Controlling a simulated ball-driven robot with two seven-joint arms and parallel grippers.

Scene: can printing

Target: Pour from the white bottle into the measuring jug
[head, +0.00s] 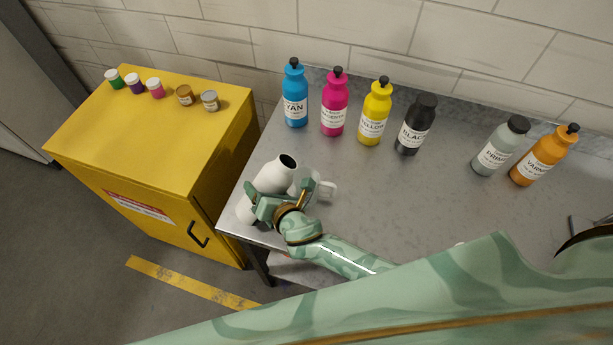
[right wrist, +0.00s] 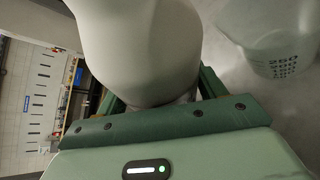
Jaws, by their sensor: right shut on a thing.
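The white bottle (head: 272,178) is over the left front part of the steel table in the head view, its dark open mouth toward the upper right and its body leaning. My right gripper (head: 262,207) is shut around it. In the right wrist view the bottle (right wrist: 140,45) fills the upper middle, between the green fingers. The measuring jug (head: 314,183) is just right of the bottle in the head view, partly hidden by the gripper. In the right wrist view the clear jug (right wrist: 272,45) shows its volume marks, apart from the bottle. No liquid stream is visible. My left gripper is not in view.
Blue (head: 295,95), magenta (head: 334,105), yellow (head: 374,115), black (head: 415,125), grey (head: 499,145) and orange (head: 544,155) bottles line the table's back. A yellow cabinet (head: 150,130) with small jars stands left. The table's middle (head: 430,195) is clear.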

